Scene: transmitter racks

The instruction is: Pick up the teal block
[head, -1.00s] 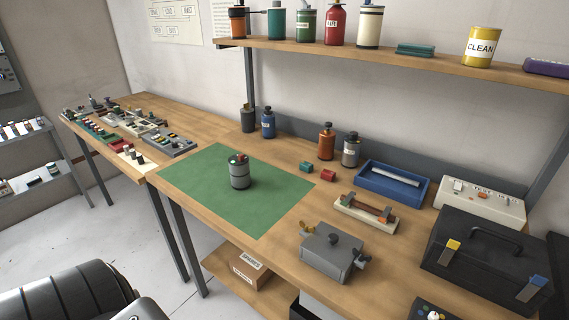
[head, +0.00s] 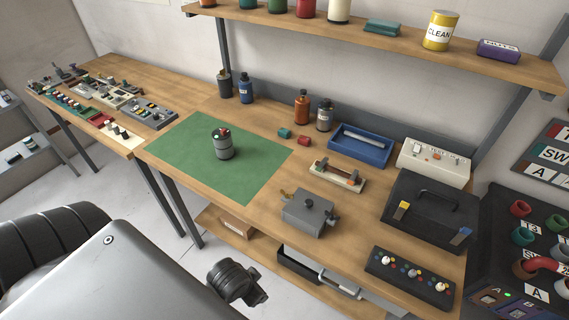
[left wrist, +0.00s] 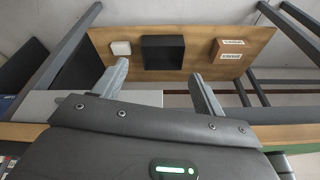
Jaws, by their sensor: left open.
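A small teal block (head: 284,133) lies on the wooden bench, just right of the green mat's far corner, with a small red piece (head: 304,141) beside it. A flat teal item (head: 382,26) also sits on the upper shelf. My left gripper (left wrist: 160,70) shows in the left wrist view with its two fingers spread and nothing between them. It faces the lower shelf under the bench, apart from the teal block, which is not in that view. In the head view its fingers cannot be made out. My right gripper is not in view.
The lower shelf holds a black bin (left wrist: 163,53). The bench edge lies above my left gripper's level.

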